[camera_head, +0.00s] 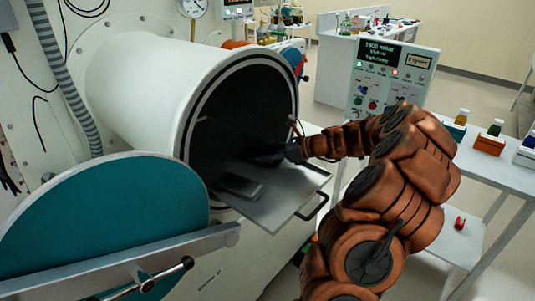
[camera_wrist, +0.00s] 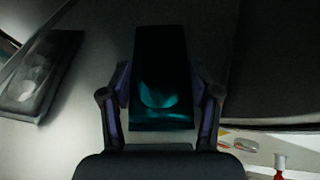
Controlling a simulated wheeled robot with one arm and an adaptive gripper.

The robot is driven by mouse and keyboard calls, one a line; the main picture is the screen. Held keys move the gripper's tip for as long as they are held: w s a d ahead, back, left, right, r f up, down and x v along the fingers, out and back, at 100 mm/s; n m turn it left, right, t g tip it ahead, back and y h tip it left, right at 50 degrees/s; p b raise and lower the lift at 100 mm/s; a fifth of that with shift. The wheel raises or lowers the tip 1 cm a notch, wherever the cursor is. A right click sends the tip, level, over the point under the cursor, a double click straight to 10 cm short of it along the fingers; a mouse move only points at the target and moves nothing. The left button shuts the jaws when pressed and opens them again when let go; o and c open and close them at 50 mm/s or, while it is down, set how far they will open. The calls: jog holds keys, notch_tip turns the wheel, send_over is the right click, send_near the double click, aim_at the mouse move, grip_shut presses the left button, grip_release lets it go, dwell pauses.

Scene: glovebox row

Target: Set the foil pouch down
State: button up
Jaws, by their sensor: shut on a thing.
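My gripper (camera_head: 286,152) reaches into the mouth of the round chamber, above the sliding tray (camera_head: 285,205). In the wrist view, the fingers of my gripper (camera_wrist: 160,92) are shut on the sides of the foil pouch (camera_wrist: 160,60). The pouch looks dark and shiny, with a teal reflection. In the head view the pouch (camera_head: 266,158) is a dark shape, partly lost in the chamber's shadow. I cannot tell whether its underside touches the tray.
A flat grey item (camera_head: 240,187) lies on the tray, left of the pouch. The chamber (camera_head: 150,75) surrounds the tray's inner end. Its teal door (camera_head: 115,225) hangs open at left. A black handle (camera_head: 314,207) sticks out at the tray's front. A control panel (camera_head: 392,78) stands behind my arm.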

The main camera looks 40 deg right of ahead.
jog(key=shift+f, duration=0.15)
jog(key=o, duration=1.3)
jog(key=shift+o, duration=0.2)
